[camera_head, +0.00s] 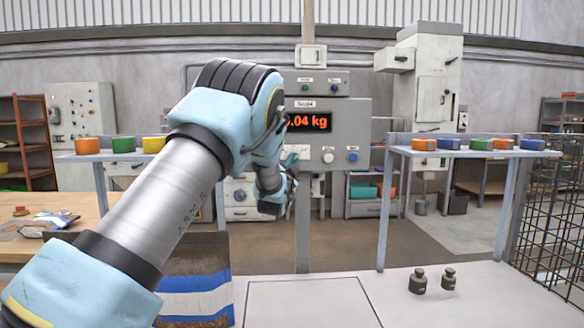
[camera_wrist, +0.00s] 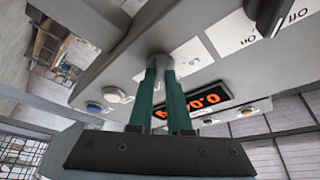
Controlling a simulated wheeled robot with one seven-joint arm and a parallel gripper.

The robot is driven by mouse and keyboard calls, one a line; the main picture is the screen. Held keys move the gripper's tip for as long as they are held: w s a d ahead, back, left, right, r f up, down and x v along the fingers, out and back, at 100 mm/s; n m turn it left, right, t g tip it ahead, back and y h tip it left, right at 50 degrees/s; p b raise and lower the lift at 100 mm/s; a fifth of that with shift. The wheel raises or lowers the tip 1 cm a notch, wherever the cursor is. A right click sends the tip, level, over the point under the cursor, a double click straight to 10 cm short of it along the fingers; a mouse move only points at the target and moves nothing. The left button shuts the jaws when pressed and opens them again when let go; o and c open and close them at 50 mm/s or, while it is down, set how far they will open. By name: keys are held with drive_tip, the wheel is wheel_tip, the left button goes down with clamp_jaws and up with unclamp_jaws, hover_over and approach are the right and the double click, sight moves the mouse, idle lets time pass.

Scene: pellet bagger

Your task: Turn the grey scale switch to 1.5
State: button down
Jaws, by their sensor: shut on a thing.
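The grey scale switch (camera_wrist: 160,60) shows in the wrist view as a small round grey knob on the panel, between the fingertips. My gripper (camera_wrist: 160,72) has its two green fingers closed on it. A white label plate (camera_wrist: 190,55) lies around the knob; its markings are not readable, so I cannot tell the setting. In the head view my gripper (camera_head: 290,165) is at the lower left of the grey scale panel (camera_head: 352,130), and my arm hides the switch. The red display (camera_head: 308,121) ends in ".04 kg", with its left part hidden.
A white button (camera_head: 328,156) and a blue button (camera_head: 352,156) sit right of my gripper. A black On/Off switch (camera_wrist: 268,12) is near in the wrist view. Racks with coloured blocks (camera_head: 480,144) stand either side. Two dark weights (camera_head: 418,281) stand on the white surface.

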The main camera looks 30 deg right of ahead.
drive_tip(key=n+t+y+b, duration=0.1)
drive_tip(key=n+b, duration=0.3)
drive_tip(key=b, duration=0.1)
drive_tip(key=n+t+y+b, duration=0.1)
drive_tip(key=n+t+b, duration=0.1)
drive_tip(key=n+b, duration=0.2)
drive_tip(key=n+t+y+b, duration=0.1)
drive_tip(key=n+y+b, duration=0.1)
drive_tip(key=n+b, duration=0.2)
drive_tip(key=shift+s+d+f+n+t+b, duration=0.15)
drive_tip(key=shift+d+f+n+t+b, duration=0.15)
drive_tip(key=shift+b, duration=1.3)
drive_tip(key=shift+r+n+y, duration=0.1)
drive_tip(key=shift+n+y, duration=0.2)
drive_tip(key=c, duration=0.9)
unclamp_jaws()
drive_tip(key=shift+o, duration=0.2)
drive_tip(key=b+v, duration=0.2)
drive_tip(key=v, duration=0.8)
drive_tip(key=shift+s+a+f+b, duration=0.2)
drive_tip(key=shift+s+f+b, duration=0.1)
drive_tip(key=shift+b, duration=0.1)
